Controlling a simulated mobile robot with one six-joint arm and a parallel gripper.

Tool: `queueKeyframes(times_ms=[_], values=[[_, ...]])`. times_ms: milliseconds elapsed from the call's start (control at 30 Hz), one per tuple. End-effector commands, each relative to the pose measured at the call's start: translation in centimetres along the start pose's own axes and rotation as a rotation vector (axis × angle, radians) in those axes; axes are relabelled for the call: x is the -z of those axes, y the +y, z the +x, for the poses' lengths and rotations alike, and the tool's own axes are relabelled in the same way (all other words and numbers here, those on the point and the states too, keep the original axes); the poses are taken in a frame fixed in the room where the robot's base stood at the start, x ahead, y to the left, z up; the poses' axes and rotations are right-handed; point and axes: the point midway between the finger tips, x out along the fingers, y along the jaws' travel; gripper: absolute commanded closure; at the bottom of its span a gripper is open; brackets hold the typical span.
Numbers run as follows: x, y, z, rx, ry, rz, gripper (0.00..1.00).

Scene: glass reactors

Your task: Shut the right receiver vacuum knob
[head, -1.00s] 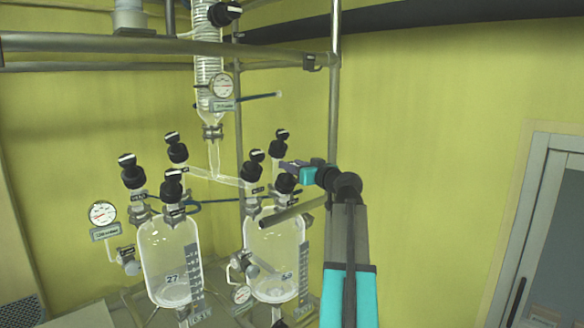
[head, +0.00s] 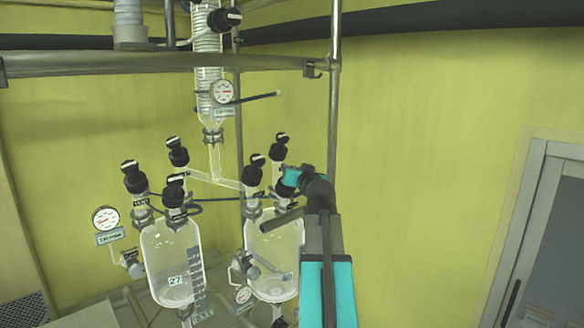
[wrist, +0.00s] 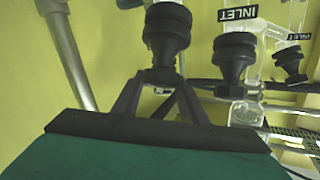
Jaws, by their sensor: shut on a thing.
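The right receiver (head: 262,240) is a clear glass vessel with several black knobs on its top.
The receiver's other knobs, left (head: 254,172) and back (head: 280,145), stand close to my gripper. The left receiver (head: 168,265) with its knobs and a gauge (head: 105,218) is farther left. A metal post (head: 333,110) rises behind. Room to the right is free.

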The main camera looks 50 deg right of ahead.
Motion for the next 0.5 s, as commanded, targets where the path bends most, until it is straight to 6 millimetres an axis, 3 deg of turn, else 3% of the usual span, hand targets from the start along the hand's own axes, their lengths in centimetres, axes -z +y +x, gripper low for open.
queueKeyframes(times_ms=[500], values=[[0.43, -0.15, 0.02, -0.140, 0.007, 0.081, 0.84]])
